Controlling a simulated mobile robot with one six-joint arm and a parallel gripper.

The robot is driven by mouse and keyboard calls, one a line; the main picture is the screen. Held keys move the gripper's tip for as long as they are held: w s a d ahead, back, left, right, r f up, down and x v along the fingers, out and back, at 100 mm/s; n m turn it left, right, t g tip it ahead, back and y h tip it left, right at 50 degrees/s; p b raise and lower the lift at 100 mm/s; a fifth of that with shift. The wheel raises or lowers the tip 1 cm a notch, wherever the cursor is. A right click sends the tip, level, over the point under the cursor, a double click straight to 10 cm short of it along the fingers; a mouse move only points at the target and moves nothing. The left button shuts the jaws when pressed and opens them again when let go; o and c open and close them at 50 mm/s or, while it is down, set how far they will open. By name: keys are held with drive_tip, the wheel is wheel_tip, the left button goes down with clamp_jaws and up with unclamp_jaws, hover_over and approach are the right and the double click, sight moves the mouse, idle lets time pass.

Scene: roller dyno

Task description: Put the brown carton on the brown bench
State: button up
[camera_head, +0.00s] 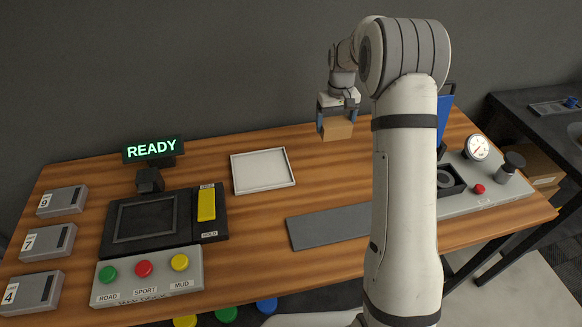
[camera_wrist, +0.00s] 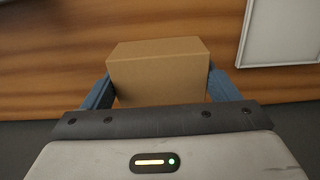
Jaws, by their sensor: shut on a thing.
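The brown carton (camera_head: 337,129) is a small plain box. My gripper (camera_head: 337,115) is shut on it and holds it over the back part of the brown wooden bench (camera_head: 215,217). In the wrist view the carton (camera_wrist: 158,72) sits between my two blue fingers, with wood grain behind it. I cannot tell whether the carton's underside touches the bench or is a little above it. My arm hides part of the bench to the right of the middle.
A white tray (camera_head: 263,171) lies left of the carton; it also shows in the wrist view (camera_wrist: 283,35). A grey mat (camera_head: 328,227) lies in front. The console (camera_head: 150,276), READY sign (camera_head: 152,149) and grey boxes (camera_head: 48,241) stand left. A gauge (camera_head: 477,148) stands right.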

wheel_tip(320, 180, down, 9)
drive_tip(key=shift+a+f+p, duration=0.15)
drive_tip(key=shift+p, duration=0.8)
drive_tip(key=shift+s, duration=0.1)
drive_tip(key=shift+f, duration=0.1)
drive_tip(key=o, duration=0.9)
